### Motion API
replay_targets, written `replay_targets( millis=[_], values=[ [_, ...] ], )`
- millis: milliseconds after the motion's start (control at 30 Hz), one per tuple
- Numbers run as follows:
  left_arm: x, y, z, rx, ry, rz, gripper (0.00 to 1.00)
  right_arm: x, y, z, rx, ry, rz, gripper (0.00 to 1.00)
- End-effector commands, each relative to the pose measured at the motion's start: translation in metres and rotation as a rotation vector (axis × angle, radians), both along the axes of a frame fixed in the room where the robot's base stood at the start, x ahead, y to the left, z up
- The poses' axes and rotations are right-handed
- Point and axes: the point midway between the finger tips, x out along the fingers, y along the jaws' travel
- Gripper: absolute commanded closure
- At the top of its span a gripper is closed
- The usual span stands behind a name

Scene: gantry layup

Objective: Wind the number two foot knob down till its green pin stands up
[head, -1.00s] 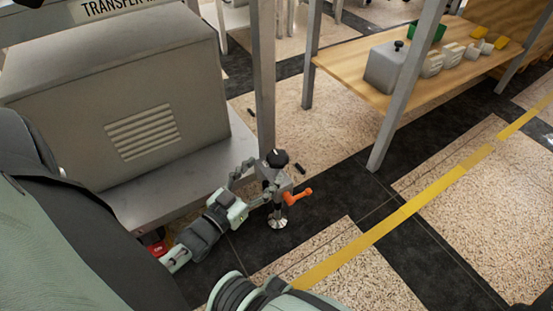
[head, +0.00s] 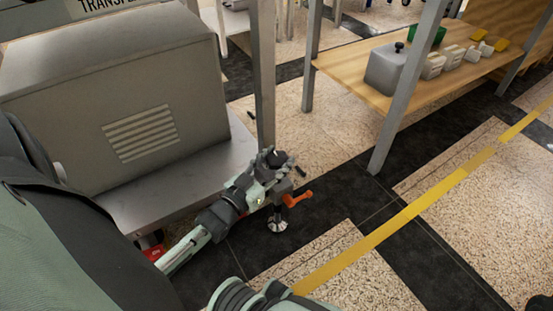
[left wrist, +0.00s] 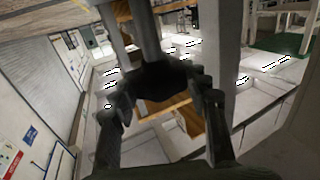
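The levelling foot has a black knob (head: 277,157) on top, an orange lever (head: 297,199) at its side and a round metal pad (head: 277,226) on the floor. It stands beside a grey post. My left gripper (head: 272,163) is at the knob, coming from the lower left and partly covering it. In the left wrist view the dark knob (left wrist: 165,77) sits between the two spread fingers of my left gripper (left wrist: 163,95); whether they touch it is unclear. I see no green pin and no number on the foot. My right gripper is out of view.
A grey metal cabinet (head: 120,90) on a steel shelf (head: 190,178) stands at the left, close to my arm. The upright post (head: 264,80) rises just behind the foot. A wooden bench (head: 350,80) stands at the right. The floor with the yellow line (head: 420,205) is clear.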

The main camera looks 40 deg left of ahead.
Motion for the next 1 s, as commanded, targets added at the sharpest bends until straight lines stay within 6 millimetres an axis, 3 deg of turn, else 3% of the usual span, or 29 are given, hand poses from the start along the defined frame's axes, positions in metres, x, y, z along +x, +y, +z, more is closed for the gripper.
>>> replay_targets(
  millis=[167,567,1000],
  values=[
    [0.0,0.0,0.0,0.0,0.0,0.0,0.83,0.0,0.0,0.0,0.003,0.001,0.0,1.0],
    [0.0,0.001,0.001,0.007,0.001,-0.1,0.83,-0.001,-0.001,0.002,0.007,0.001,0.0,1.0],
    [0.002,0.005,-0.002,0.011,0.002,-0.475,0.83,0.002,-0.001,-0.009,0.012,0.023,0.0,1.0]
  ],
)
